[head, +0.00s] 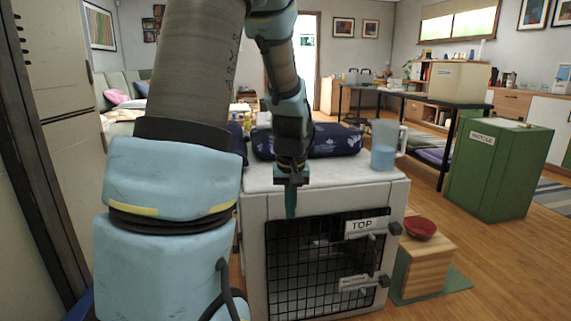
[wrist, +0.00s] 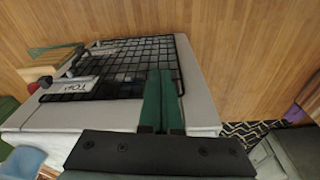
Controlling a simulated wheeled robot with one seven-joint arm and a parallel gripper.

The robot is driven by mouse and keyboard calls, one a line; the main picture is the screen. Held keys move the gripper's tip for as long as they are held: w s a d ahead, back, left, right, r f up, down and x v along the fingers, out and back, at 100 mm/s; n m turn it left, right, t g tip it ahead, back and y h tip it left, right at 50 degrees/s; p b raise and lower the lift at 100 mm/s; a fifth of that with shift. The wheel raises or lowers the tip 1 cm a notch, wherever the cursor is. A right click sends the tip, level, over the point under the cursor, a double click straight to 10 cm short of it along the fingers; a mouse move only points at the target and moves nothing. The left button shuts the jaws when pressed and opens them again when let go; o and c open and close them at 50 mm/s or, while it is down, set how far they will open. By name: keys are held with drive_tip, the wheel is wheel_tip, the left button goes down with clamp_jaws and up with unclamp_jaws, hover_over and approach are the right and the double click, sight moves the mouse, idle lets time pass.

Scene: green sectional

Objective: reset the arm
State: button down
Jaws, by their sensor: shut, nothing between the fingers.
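My gripper (head: 291,200) hangs at the end of my bent arm, its fingers pointing down, in front of the white pet crate's top front edge in the head view. Its green fingers are together with nothing between them, and they also show in the wrist view (wrist: 161,100). The white crate (head: 258,203) has a black wire door (head: 320,265) that appears shut, with a label reading TOP (head: 362,225). In the wrist view the wire door (wrist: 130,60) lies just beyond the fingers. I cannot tell whether the fingertips touch the crate.
On the crate are a dark blue patterned cushion (head: 330,140) and a clear blue pitcher (head: 385,145). A red bowl (head: 420,227) sits on a wooden block (head: 423,262) to the right. A green bin (head: 497,170) stands farther right. Wood floor there is open.

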drive_tip(key=s+a+m, duration=0.1)
drive_tip(key=s+a, duration=0.7)
drive_tip(key=s, duration=0.3)
wheel_tip(320, 180, up, 27)
drive_tip(key=p, duration=2.7)
drive_tip(key=shift+s+r, duration=0.2)
drive_tip(key=shift+s, duration=0.05)
